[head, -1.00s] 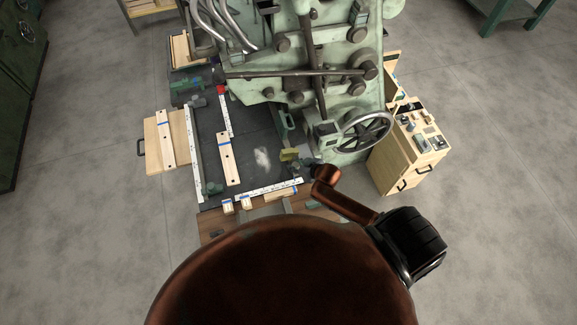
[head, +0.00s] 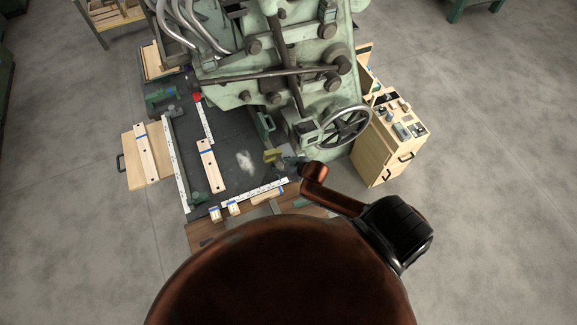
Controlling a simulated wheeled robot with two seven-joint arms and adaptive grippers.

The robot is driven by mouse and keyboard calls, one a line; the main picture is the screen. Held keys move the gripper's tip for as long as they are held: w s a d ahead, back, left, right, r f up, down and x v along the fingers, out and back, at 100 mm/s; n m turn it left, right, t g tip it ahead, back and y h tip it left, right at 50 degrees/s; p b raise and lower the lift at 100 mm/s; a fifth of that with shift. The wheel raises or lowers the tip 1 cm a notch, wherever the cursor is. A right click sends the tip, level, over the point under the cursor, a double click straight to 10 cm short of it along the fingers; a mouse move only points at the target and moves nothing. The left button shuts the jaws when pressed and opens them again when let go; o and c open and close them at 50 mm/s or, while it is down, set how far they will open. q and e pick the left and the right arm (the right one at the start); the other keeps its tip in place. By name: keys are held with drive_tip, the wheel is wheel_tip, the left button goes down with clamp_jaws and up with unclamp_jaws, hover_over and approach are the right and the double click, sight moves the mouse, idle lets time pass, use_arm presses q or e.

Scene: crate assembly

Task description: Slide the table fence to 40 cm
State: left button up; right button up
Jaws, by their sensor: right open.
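The dark machine table (head: 232,182) lies in front of the green machine. A long white strip with green fittings (head: 176,165), which may be the fence or its scale, runs along its left side. A white scale (head: 255,194) runs along the front edge. A shorter white strip with a red end (head: 204,118) lies on the table. My left gripper is not in view.
The green machine (head: 290,60) with a handwheel (head: 345,124) stands behind the table. A wooden cabinet (head: 390,146) stands to the right. A wooden board (head: 148,155) is at the left, and a light plank (head: 208,166) lies on the table. Floor is clear on both sides.

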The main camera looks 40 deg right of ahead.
drive_tip(key=v, duration=1)
drive_tip(key=shift+s+r, duration=0.3)
